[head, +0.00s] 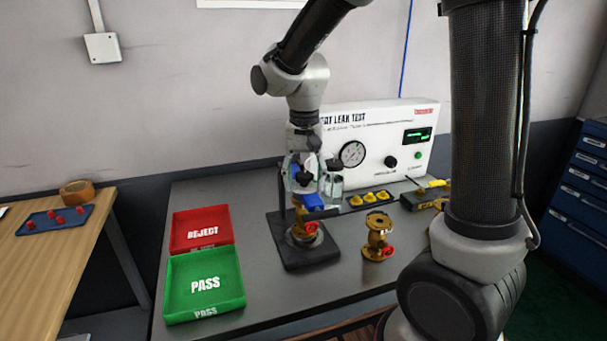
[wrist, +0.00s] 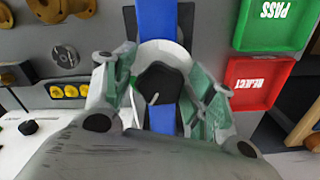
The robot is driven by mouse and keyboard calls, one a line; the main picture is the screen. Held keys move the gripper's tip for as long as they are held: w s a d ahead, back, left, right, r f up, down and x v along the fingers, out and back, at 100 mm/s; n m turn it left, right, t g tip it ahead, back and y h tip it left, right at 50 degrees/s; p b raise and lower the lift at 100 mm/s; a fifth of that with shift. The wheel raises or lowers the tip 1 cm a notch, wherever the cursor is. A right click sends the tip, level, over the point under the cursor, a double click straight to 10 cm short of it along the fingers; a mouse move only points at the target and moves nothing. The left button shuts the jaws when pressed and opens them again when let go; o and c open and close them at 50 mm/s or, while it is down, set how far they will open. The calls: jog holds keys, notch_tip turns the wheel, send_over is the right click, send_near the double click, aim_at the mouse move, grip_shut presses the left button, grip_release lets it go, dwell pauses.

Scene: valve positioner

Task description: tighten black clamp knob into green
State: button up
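The black clamp knob (wrist: 163,88), with a white pointer line, sits on a white round collar over the blue clamp bar (wrist: 156,22). In the head view, the blue bar (head: 313,202) lies over a brass valve (head: 304,232) on a dark fixture plate (head: 312,254). My gripper (wrist: 162,82) points down over the knob, its fingers with green pads on either side of it. The fingers look spread around the knob; whether either touches it is hard to tell. My gripper also shows in the head view (head: 314,178).
A second brass valve (head: 378,238) stands right of the fixture. The red REJECT tray (head: 201,228) and green PASS tray (head: 204,284) lie to the left. The leak test box (head: 384,140) stands behind, with yellow parts (head: 369,198) in front of it.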

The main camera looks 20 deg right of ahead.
jog(key=n, duration=0.5)
jog(key=shift+n, duration=0.4)
jog(key=n, duration=0.5)
grip_shut()
jog(key=m, duration=0.5)
jog(key=shift+s+f, duration=0.1)
jog(key=shift+c, duration=0.2)
grip_release()
jog(key=shift+o, duration=0.2)
jog(key=shift+w+r, duration=0.2)
jog(key=shift+r, duration=2.95)
